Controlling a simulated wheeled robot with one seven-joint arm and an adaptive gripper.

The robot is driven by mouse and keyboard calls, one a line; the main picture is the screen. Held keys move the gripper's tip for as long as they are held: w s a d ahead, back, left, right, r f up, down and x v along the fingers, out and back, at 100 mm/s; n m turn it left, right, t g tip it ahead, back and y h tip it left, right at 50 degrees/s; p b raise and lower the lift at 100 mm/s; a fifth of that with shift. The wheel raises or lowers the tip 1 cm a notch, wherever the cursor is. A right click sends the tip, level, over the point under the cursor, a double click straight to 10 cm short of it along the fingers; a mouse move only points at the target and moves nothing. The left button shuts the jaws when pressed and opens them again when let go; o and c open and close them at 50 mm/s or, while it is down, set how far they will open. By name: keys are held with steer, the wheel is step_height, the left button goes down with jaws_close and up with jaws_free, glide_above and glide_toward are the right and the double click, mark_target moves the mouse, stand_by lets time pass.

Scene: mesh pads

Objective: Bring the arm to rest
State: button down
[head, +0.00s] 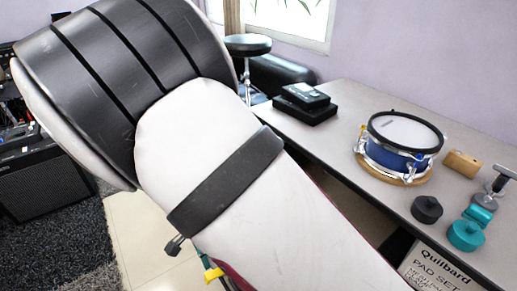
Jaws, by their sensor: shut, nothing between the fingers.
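My arm shows large and close in the head view, a white link with dark bands, crossing from the upper left to the bottom centre. It hides much of the floor and the near left part of the table (340,135). My gripper does not show in this view. No part of the arm is seen touching the table or the things on it.
On the table are a blue snare drum (392,160) on a wooden ring, black boxes (304,105), a wooden block (462,164), a dark round weight (426,209) and a teal one (466,235). A stool (248,44) stands behind; an amplifier (42,180) is left.

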steer(key=s+d+r+n+y, duration=0.1)
steer(key=d+r+n+y, duration=0.1)
steer(key=d+r, duration=0.8)
steer(key=s+d+r+n+y, duration=0.1)
steer(key=s+d+r+n, duration=0.15)
steer(key=d+r, duration=0.75)
steer(key=s+d+r+n+t+h, duration=0.1)
steer(key=s+d+r+n, duration=0.1)
steer(key=s+d+r, duration=0.5)
steer(key=s+d+r+n+t+h, duration=0.1)
steer(key=s+d+r+n, duration=0.3)
steer(key=s, duration=0.6)
step_height(320, 180, up, 20)
steer(key=m+t+p, duration=0.1)
steer(key=t+p, duration=0.2)
steer(key=p, duration=1.5)
steer(key=shift+w+d, duration=0.2)
steer(key=shift+w, duration=0.1)
steer(key=shift+d+f, duration=0.15)
